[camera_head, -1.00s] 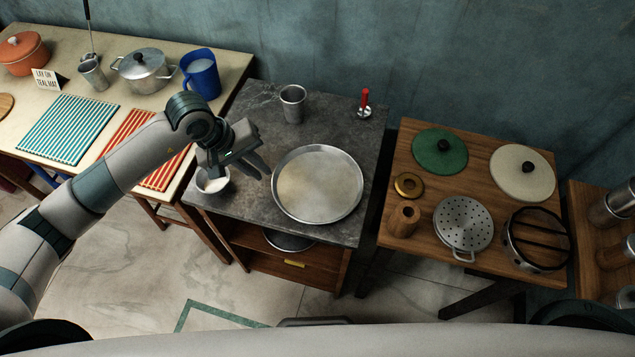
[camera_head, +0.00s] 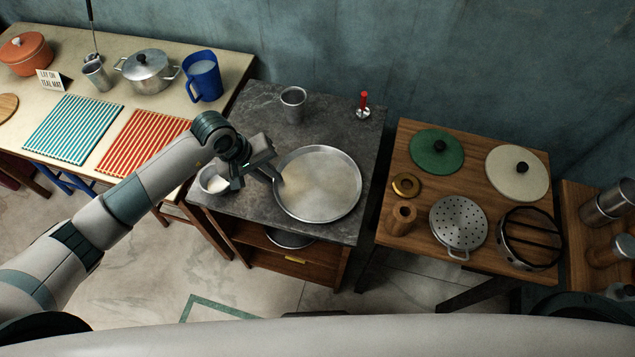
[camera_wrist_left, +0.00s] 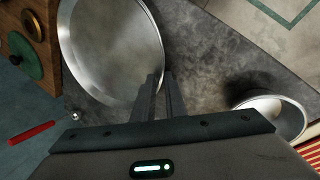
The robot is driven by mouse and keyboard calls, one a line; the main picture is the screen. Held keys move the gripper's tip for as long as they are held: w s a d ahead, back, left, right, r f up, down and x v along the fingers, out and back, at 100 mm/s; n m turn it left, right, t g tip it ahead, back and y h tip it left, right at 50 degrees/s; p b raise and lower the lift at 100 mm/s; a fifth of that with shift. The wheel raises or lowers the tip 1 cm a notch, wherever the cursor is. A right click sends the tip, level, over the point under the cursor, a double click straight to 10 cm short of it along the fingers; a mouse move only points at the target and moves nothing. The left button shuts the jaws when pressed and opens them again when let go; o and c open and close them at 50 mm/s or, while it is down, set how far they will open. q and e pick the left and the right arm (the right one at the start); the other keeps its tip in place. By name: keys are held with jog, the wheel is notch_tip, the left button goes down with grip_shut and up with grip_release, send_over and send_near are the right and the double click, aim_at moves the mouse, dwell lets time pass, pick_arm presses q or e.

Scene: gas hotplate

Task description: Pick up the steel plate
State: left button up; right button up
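The steel plate (camera_head: 318,186) is a wide, round, shallow metal dish with a raised rim on the dark stone top of the small middle table. In the left wrist view the plate (camera_wrist_left: 108,45) fills the upper left. My left gripper (camera_head: 278,178) is at the plate's left rim. In the left wrist view its two fingers (camera_wrist_left: 160,76) stand close together, with the rim between their tips, and look shut on it. The plate looks level and still at the stone top. My right gripper is not in view.
A small bowl of white contents (camera_head: 214,181) stands just left of my gripper. A metal cup (camera_head: 293,105) and a red-handled tool (camera_head: 364,105) stand behind the plate. A wooden table (camera_head: 400,240) with lids and a strainer (camera_head: 458,222) is at right.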

pick_arm(q)
grip_shut()
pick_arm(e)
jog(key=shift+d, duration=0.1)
pick_arm(q)
jog(key=shift+r, duration=0.1)
